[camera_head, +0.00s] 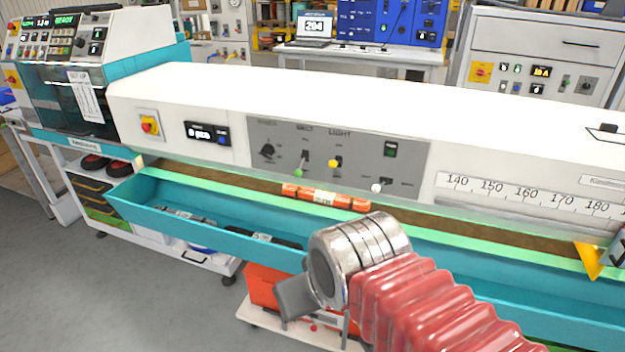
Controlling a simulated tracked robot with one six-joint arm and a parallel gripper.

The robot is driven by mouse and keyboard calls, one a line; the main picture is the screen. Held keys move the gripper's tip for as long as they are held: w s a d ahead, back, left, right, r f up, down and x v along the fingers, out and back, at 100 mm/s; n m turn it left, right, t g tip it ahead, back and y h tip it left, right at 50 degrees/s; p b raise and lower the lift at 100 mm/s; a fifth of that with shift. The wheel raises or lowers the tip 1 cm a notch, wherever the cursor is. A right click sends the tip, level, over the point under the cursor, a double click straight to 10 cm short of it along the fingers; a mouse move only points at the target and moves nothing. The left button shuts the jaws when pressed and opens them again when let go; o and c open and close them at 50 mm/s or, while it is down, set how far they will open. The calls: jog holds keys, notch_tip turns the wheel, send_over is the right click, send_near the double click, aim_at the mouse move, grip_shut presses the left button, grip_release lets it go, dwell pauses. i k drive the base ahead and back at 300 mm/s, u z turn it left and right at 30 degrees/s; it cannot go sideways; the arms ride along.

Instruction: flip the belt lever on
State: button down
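The grey control panel (408,150) is on the white front of the long machine. The belt lever (299,172), a small lever with a green tip, sits under a small label that seems to read BELT; its tip hangs down. To its right is a yellow-tipped lever (335,163) under the LIGHT label. A white-tipped lever (377,187) is lower right, its tip pointing left. My gripper (296,298) shows only as a dark grey part beyond my metal wrist, below and in front of the panel, apart from the levers. Its fingers are mostly hidden, so its opening is unclear.
A teal trough (215,222) runs along the machine below the panel. A red-and-yellow button (149,124) is at the left. The space before the panel looks clear.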

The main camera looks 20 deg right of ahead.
aim_at(298, 173)
jog(key=u, duration=0.35)
jog(key=i, duration=1)
jog(key=z, duration=0.05)
